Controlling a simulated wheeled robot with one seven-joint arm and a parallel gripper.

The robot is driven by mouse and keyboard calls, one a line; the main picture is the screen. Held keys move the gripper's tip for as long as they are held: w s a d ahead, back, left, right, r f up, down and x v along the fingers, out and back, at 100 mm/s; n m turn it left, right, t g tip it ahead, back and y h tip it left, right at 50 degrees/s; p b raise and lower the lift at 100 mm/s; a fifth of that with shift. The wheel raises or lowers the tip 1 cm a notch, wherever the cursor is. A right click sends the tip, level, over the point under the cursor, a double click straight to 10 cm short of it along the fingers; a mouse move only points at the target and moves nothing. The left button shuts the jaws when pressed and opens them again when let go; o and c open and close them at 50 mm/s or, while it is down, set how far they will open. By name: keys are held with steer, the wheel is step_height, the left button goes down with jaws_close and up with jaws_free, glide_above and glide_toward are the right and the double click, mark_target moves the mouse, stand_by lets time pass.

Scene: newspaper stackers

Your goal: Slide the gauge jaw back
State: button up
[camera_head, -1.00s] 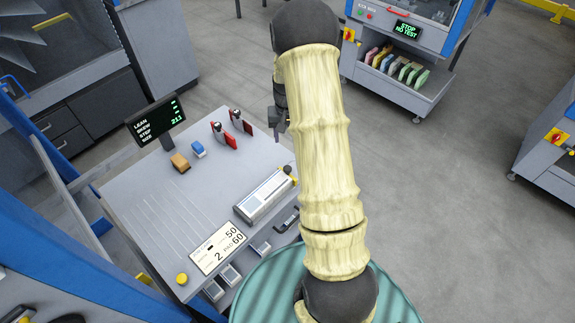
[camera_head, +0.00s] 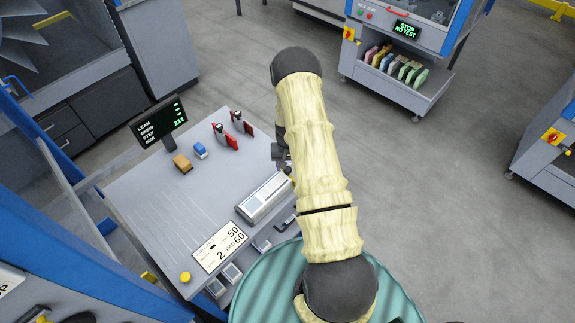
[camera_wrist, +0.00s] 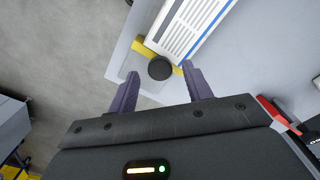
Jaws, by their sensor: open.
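The gauge (camera_head: 266,197) is a long light block with a printed scale, lying on the right part of the sloped grey panel. In the wrist view its scale face (camera_wrist: 190,25) runs up from a yellow jaw (camera_wrist: 168,55) with a round black knob (camera_wrist: 160,68). My gripper (camera_wrist: 155,88) is open; its two dark fingers stand apart on either side of the knob, with their tips near it. Whether they touch the knob or jaw cannot be told. In the head view my arm partly hides the gripper and the jaw end.
The panel (camera_head: 150,215) also carries a label card (camera_head: 220,247), a yellow button (camera_head: 185,277), a tan block (camera_head: 182,163), a blue block (camera_head: 200,151) and red-handled clamps (camera_head: 225,137). A small display (camera_head: 158,121) stands at its back edge. Open floor lies right of my arm.

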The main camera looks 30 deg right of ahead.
steer(key=shift+f, duration=0.6)
jaws_close()
